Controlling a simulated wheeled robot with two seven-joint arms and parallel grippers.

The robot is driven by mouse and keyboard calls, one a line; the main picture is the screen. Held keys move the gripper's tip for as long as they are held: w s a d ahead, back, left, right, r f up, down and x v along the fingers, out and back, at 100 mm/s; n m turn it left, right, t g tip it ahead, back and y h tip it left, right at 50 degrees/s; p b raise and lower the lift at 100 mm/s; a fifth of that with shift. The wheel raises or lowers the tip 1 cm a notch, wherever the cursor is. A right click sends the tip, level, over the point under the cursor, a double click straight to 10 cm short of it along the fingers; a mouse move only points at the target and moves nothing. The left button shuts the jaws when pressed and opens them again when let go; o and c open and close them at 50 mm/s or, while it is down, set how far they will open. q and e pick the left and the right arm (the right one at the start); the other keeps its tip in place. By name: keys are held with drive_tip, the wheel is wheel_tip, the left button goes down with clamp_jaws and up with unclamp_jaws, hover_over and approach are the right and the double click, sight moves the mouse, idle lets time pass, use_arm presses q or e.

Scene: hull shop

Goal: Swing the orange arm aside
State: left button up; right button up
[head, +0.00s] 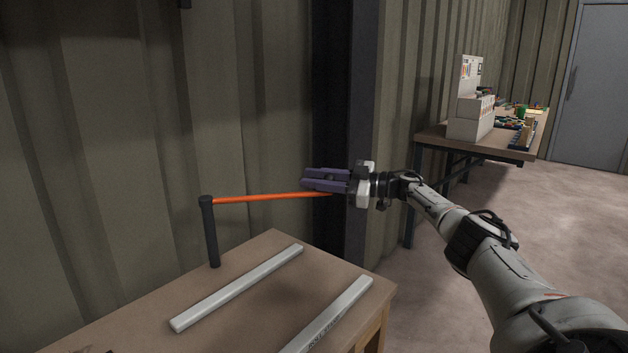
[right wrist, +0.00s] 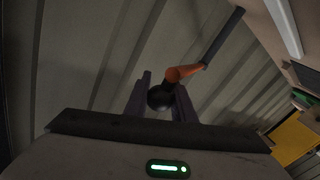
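The orange arm (head: 265,197) is a thin level rod. It runs from the top of a dark upright post (head: 211,232) on the wooden bench to my right gripper (head: 325,180). In the right wrist view the orange arm (right wrist: 184,72) ends in a dark round knob (right wrist: 160,98). The knob sits between the two purple fingers of my right gripper (right wrist: 162,98), which appear to touch it on both sides. The fingers partly hide the knob in the head view. My left gripper is not in view.
The wooden bench (head: 255,262) carries two pale bars (head: 240,287). A corrugated wall (head: 130,120) stands close behind the orange arm. A second table (head: 433,137) with a white rack (head: 470,115) stands at the back right. Open floor (head: 560,220) lies to the right.

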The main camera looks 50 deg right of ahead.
drive_tip(key=o, duration=0.4)
drive_tip(key=shift+w+a, duration=0.1)
drive_tip(key=shift+a, duration=0.05)
drive_tip(key=p+v, duration=0.1)
drive_tip(key=v, duration=0.9)
drive_tip(key=shift+f, duration=0.1)
